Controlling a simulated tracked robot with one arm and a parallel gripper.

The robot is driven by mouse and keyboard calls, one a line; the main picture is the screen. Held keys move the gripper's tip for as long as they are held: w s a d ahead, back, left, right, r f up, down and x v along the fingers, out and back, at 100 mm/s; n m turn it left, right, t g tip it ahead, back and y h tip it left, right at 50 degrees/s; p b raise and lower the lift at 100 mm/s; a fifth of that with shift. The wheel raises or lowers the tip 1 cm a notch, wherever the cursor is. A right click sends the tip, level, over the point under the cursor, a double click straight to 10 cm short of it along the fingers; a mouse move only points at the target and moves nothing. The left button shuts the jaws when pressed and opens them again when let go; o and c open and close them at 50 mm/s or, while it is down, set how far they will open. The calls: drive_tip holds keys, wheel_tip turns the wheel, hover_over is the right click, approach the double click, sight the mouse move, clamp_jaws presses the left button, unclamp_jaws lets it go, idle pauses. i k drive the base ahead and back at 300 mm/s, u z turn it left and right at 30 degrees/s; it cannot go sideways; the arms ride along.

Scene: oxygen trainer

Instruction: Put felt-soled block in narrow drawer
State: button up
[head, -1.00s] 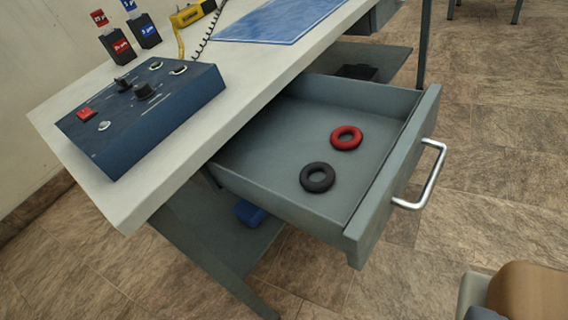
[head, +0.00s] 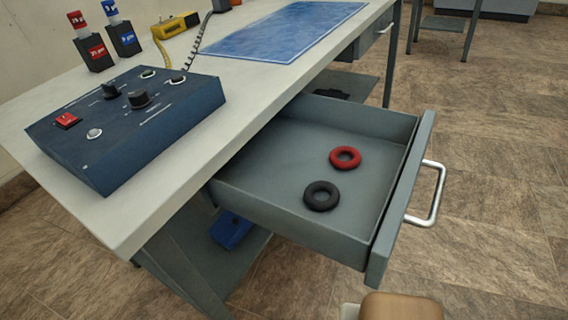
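A tan block (head: 402,308), which looks like the felt-soled block, shows at the bottom edge, cut off by the frame. Its sole is hidden. A pale part of my gripper (head: 350,312) is against its left side; the other finger is out of view. The block has moved together with this part, so my gripper appears shut on it. An open grey drawer (head: 290,222) with a silver handle (head: 432,194) sticks out from the table, beyond and left of the block. A red ring (head: 345,158) and a black ring (head: 321,196) lie in it.
The white table (head: 150,212) bears a blue control box (head: 128,122), small red and blue bottles, a yellow device and a blue mat (head: 285,30). Another drawer (head: 374,38) sits shut farther along. A blue object (head: 231,231) lies below. Floor right of the drawer is clear.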

sight(303, 168)
drive_tip(key=z, duration=0.05)
drive_tip(key=i, duration=1)
drive_tip(key=u, duration=0.05)
